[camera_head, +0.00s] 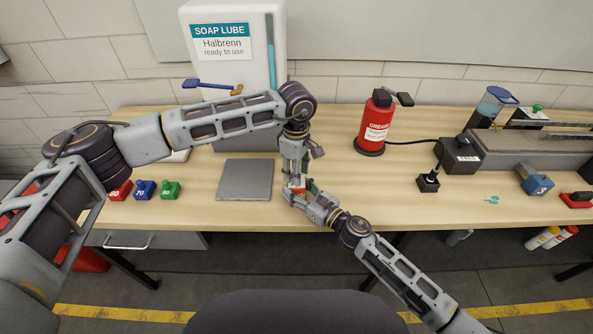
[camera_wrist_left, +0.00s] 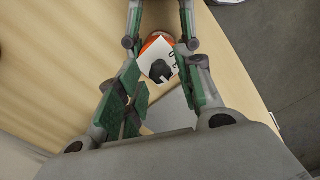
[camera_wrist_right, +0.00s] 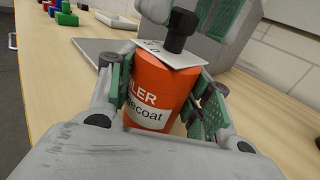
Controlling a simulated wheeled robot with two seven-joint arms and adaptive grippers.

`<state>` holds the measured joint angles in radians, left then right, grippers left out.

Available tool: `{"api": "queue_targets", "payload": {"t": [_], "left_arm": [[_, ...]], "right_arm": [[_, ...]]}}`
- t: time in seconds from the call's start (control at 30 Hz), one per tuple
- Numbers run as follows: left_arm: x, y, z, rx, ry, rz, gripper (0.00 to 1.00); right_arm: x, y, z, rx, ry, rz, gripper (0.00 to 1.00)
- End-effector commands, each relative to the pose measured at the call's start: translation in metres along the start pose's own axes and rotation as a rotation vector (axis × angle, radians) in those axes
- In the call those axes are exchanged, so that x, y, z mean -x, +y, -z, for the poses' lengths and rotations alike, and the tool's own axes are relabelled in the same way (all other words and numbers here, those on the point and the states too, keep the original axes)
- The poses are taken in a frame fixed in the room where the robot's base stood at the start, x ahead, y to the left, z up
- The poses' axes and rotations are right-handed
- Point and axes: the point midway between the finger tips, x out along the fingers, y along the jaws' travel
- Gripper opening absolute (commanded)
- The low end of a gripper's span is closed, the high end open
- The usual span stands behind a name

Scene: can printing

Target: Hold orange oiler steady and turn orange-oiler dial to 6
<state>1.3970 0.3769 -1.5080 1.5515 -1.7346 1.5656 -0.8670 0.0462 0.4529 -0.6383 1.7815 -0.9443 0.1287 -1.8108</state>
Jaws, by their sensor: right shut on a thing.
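The orange oiler (camera_head: 297,191) stands near the table's front edge, mostly hidden by my grippers in the head view. The right wrist view shows its orange body (camera_wrist_right: 152,92) with white and black lettering, upright. My right gripper (camera_wrist_right: 160,100) is shut around the body from the side. On top are a white scale plate (camera_wrist_right: 165,54) and a black dial (camera_wrist_right: 179,32). My left gripper (camera_head: 296,178) points down from above. In the left wrist view its fingers are apart, with the dial (camera_wrist_left: 160,70) between them and visible gaps beside it.
A grey plate (camera_head: 245,181) lies left of the oiler. Red, blue and green (camera_head: 169,190) small blocks stand farther left. A red grease can (camera_head: 376,122) and a soap dispenser (camera_head: 235,60) stand behind.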

Motion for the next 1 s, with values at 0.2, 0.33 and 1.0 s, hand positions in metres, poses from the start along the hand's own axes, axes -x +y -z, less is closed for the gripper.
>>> {"api": "queue_targets", "payload": {"t": [0.2, 0.33, 1.0], "left_arm": [[-0.001, -0.001, -0.001, -0.001, -0.001, 0.001, 0.43], [0.000, -0.001, -0.001, -0.002, -0.001, 0.001, 0.43], [0.068, 0.000, -0.001, -0.002, -0.001, -0.001, 0.43]], "right_arm": [[0.000, 0.000, 0.001, 0.000, 0.002, 0.000, 0.17], [0.000, 0.000, 0.001, 0.000, 0.001, 0.000, 0.17], [0.000, 0.001, 0.001, -0.001, 0.001, -0.001, 0.17]]}}
